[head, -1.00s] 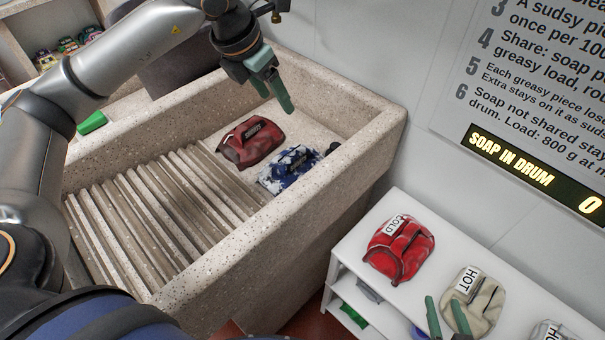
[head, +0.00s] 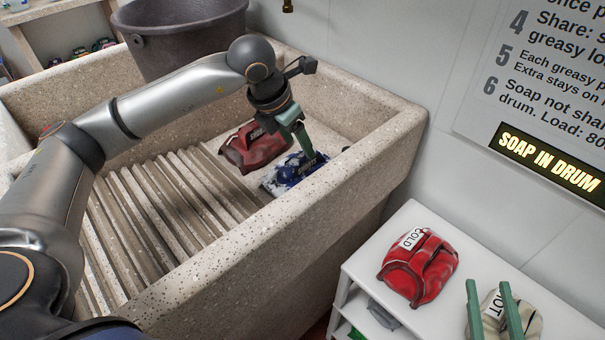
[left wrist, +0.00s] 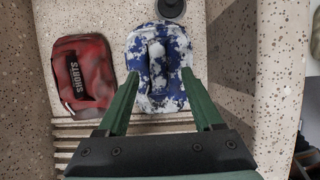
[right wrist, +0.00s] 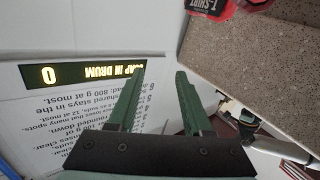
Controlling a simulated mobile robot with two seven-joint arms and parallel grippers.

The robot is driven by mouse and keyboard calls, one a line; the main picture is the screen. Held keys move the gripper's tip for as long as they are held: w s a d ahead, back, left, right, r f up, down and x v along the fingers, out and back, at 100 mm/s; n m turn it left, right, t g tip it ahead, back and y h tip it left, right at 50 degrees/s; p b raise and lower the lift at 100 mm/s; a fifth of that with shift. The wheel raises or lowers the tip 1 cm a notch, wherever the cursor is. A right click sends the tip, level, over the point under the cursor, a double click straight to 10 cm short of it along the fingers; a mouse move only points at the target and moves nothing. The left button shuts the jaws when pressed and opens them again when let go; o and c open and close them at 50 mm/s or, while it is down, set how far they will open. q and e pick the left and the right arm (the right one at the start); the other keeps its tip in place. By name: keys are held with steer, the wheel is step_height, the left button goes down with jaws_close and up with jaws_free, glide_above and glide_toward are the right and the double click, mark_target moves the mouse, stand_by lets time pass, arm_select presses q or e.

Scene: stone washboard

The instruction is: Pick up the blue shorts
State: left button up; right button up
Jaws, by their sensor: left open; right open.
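The blue shorts (head: 284,177), blue with white suds-like patches, lie on the floor of the stone basin beside the ribbed washboard. My left gripper (head: 305,152) is open right over them, with its fingertips close to the cloth; contact is unclear. In the left wrist view the blue shorts (left wrist: 160,62) lie ahead of and between the open fingers (left wrist: 160,85). My right gripper (head: 491,300) is open and empty over the white shelf; the right wrist view shows its parted fingers (right wrist: 157,95) with nothing between them.
Dark red shorts (head: 254,147) lie just left of the blue ones; they show in the left wrist view (left wrist: 84,75). The stone basin wall (head: 330,185) rises around them. A grey bucket (head: 190,35) stands behind. A red garment tagged COLD (head: 418,266) lies on the white shelf.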

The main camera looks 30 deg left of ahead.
mark_target(302, 156)
arm_select(q)
steer(key=x, duration=0.3)
steer(key=b+x, duration=0.1)
steer(key=x, duration=0.1)
steer(key=shift+s+a+f, duration=0.15)
steer(key=shift+a+f, duration=0.05)
steer(key=shift+a, duration=0.05)
arm_select(e)
step_height(302, 156, up, 7)
steer(key=n+t+y, duration=0.1)
steer(key=t, duration=0.1)
steer(key=shift+s+a+f+t+y, duration=0.2)
steer(key=shift+s+a+t+y, duration=0.05)
steer(key=shift+t+y, duration=0.05)
arm_select(q)
steer(key=shift+c, duration=0.3)
jaws_close()
steer(key=shift+r, duration=0.15)
